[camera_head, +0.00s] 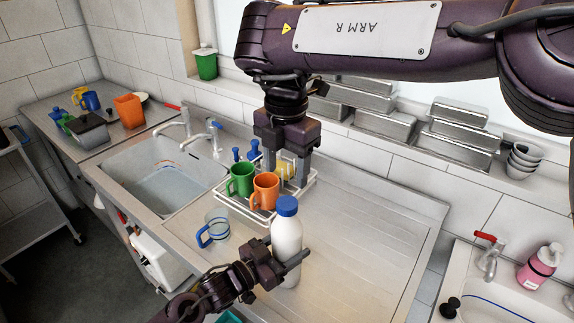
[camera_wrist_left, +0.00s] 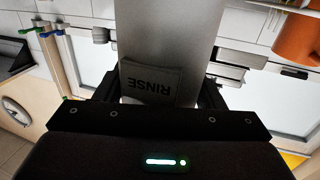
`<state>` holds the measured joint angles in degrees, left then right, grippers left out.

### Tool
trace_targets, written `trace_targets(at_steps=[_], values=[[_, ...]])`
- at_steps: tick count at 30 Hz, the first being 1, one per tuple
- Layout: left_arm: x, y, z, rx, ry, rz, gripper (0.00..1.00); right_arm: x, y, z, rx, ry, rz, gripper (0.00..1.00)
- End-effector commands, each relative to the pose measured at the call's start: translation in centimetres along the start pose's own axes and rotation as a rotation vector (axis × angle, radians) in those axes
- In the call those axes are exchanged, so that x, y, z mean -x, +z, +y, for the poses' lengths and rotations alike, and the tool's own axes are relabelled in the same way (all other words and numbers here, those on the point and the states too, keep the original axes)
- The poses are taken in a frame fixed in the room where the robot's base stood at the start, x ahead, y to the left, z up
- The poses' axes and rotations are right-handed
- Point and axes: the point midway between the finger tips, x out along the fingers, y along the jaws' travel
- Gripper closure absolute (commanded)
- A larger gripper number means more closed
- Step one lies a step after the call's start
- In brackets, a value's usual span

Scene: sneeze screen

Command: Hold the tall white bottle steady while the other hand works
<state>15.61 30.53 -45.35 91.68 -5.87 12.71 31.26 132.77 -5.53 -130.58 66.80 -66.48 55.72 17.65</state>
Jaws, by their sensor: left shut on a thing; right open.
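The tall white bottle (camera_head: 287,238) with a blue cap stands upright on the steel drainboard, in front of the rack. My left gripper (camera_head: 285,264) is shut around its lower body. In the left wrist view the bottle (camera_wrist_left: 165,35) looks grey and fills the space between the fingers (camera_wrist_left: 160,95); its label reads RINSE, upside down. My right gripper (camera_head: 288,174) is open and points down over the wire dish rack (camera_head: 235,205), beside a yellow mug (camera_head: 285,168) that it partly hides. I cannot tell whether it touches the mug.
The rack also holds a green mug (camera_head: 241,180) and an orange mug (camera_head: 265,191). A clear mug with a blue handle (camera_head: 213,229) stands left of the bottle. The sink basin (camera_head: 165,170) lies at left. The drainboard (camera_head: 365,235) right of the bottle is clear.

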Motion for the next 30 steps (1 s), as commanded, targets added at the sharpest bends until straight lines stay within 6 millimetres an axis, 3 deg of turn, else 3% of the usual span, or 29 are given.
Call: trace_targets(at_steps=[18, 24, 30], values=[[0.0, -0.1, 0.0, -0.001, 0.0, 0.003, 1.0, 0.0, 0.0, -0.2, -1.249, -0.006, -0.002, 0.43], [0.0, -0.1, 0.0, -0.001, 0.0, 0.003, 1.0, 0.0, 0.0, -0.2, -1.462, -0.007, -0.003, 0.43], [0.0, -0.1, 0.0, -0.001, 0.0, 0.003, 1.0, -1.0, 0.0, -0.3, -1.518, -0.011, -0.004, 0.43]])
